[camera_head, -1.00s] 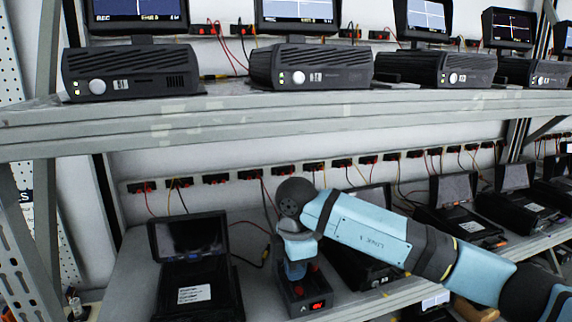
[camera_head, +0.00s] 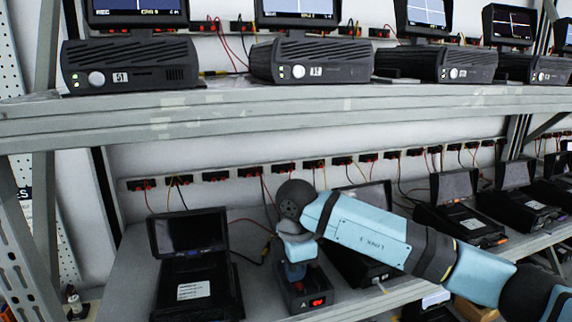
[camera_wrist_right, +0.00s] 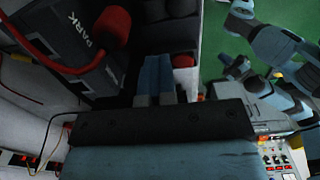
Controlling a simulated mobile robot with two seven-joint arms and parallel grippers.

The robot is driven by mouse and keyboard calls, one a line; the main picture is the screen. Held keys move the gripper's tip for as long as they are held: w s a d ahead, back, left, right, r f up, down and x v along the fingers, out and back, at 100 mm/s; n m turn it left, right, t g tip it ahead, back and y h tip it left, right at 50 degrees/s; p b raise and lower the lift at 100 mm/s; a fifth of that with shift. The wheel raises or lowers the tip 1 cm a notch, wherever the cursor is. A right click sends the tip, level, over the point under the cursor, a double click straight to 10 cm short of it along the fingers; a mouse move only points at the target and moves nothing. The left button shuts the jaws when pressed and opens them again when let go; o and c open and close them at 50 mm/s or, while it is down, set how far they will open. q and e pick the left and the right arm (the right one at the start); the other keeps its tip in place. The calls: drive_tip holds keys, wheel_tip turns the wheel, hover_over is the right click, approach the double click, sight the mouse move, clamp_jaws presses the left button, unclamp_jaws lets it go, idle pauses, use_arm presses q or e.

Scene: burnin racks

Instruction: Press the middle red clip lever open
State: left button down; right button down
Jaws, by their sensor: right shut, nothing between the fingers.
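In the right wrist view the two blue fingers (camera_wrist_right: 155,76) are close together, shut and empty. My left gripper is not in view.
A black unit with a raised screen (camera_head: 188,233) stands left of the box, and another (camera_head: 365,262) stands close on its right, partly behind my arm. The upper shelf edge (camera_head: 250,112) runs above. Wall sockets with thin cables (camera_head: 216,176) line the back.

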drive_tip(key=shift+r+p, duration=1.15)
drive_tip(key=shift+r, duration=1.25)
